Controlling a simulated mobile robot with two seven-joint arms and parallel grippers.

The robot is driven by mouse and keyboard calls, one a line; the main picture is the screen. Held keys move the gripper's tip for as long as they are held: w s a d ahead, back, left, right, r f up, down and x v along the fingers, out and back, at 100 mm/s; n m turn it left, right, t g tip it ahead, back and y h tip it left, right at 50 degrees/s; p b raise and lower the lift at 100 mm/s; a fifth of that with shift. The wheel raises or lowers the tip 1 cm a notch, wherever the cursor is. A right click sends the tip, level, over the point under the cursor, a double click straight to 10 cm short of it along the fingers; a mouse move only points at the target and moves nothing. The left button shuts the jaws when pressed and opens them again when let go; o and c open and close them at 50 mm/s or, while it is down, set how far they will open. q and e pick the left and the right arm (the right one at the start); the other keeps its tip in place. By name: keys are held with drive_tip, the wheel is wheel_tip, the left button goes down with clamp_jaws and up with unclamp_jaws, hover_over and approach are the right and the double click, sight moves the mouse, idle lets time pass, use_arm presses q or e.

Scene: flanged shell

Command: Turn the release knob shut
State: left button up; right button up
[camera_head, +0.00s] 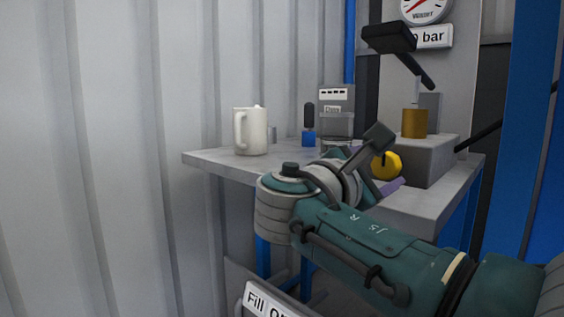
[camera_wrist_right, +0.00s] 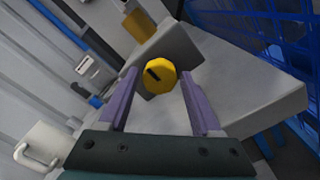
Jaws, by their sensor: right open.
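The release knob (camera_head: 386,165) is a yellow, many-sided knob on the front of a grey block on the counter. In the right wrist view the knob (camera_wrist_right: 160,75) shows a dark slanted mark on its face. My right gripper (camera_wrist_right: 165,95) is open, with its purple fingers on either side of the knob in that view. I cannot tell whether the fingertips reach around it or touch it. My left gripper is not in view.
The grey block (camera_head: 428,160) carries a brass cylinder (camera_head: 414,123), with a black lever (camera_head: 390,38) above. A white jug (camera_head: 250,131), a small blue-based item (camera_head: 308,138) and a grey machine (camera_head: 336,112) stand on the counter (camera_head: 215,159). A gauge (camera_head: 425,8) hangs behind.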

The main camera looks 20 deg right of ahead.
drive_tip(key=p+v, duration=0.1)
drive_tip(key=v, duration=0.8)
drive_tip(key=shift+p, duration=0.35)
drive_tip(key=shift+s+a, duration=0.1)
drive_tip(key=shift+a, duration=0.1)
